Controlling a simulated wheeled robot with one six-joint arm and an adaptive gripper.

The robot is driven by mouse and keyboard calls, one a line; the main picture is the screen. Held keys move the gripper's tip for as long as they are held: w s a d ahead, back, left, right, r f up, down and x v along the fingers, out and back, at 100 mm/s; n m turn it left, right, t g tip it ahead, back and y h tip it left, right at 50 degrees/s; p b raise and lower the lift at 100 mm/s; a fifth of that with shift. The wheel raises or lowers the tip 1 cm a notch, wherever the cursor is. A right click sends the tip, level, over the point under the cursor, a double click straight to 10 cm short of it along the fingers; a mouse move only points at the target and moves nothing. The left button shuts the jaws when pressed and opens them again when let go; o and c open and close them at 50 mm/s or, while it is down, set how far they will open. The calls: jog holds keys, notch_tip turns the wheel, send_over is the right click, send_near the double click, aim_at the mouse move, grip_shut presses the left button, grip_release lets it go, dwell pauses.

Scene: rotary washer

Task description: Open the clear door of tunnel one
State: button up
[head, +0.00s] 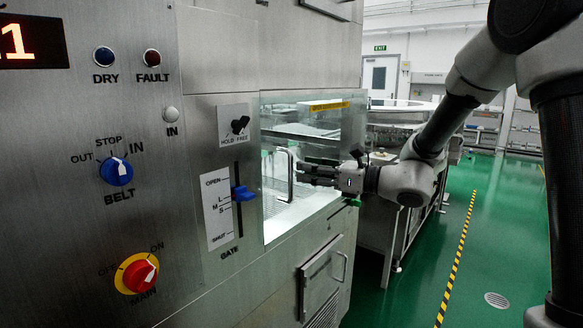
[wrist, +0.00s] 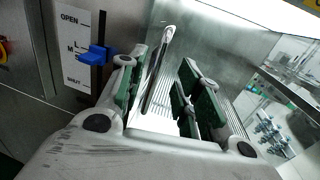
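The clear door (head: 275,125) of tunnel one is a see-through panel on the steel washer, whose display shows a red 1. It appears closed in the head view. Its handle (head: 291,172) is an upright metal bar on the panel's left part. My gripper (head: 307,171) is in front of the door, its fingers pointing left at the handle. In the wrist view the fingers are spread, and the handle (wrist: 161,62) shows between them, nearer the left finger. I see no clear contact. Whether the bar is fully inside the finger gap cannot be told.
A blue gate lever (head: 243,193) sits on a slotted scale left of the door, close to the left finger in the wrist view. A lower hatch (head: 322,280) is below. Green floor (head: 480,240) lies open to the right.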

send_over(291, 196)
jog(key=shift+w, duration=0.4)
grip_shut()
